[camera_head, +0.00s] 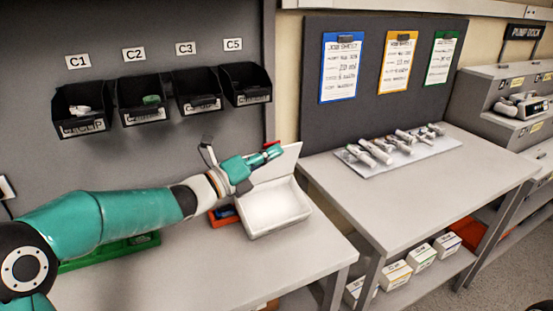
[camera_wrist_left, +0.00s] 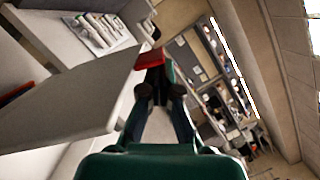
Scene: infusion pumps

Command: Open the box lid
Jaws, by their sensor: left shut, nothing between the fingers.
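The white box (camera_head: 272,212) stands on the left table with its lid (camera_head: 284,163) raised at the back edge. The inside of the box shows and looks empty. My left gripper (camera_head: 271,153) is shut and empty, reaching over the rear of the box beside the raised lid. In the left wrist view its fingers (camera_wrist_left: 153,65) are together, close to a large pale panel (camera_wrist_left: 70,105) that looks like the lid. I cannot tell whether they touch it. My right gripper is in neither view.
A red tray (camera_head: 224,216) sits left of the box and a green tray (camera_head: 105,252) lies partly behind my left arm. Several black bins (camera_head: 143,100) hang on the wall. The right table holds a pale tray (camera_head: 437,148) of syringe-like items. The left table's front is clear.

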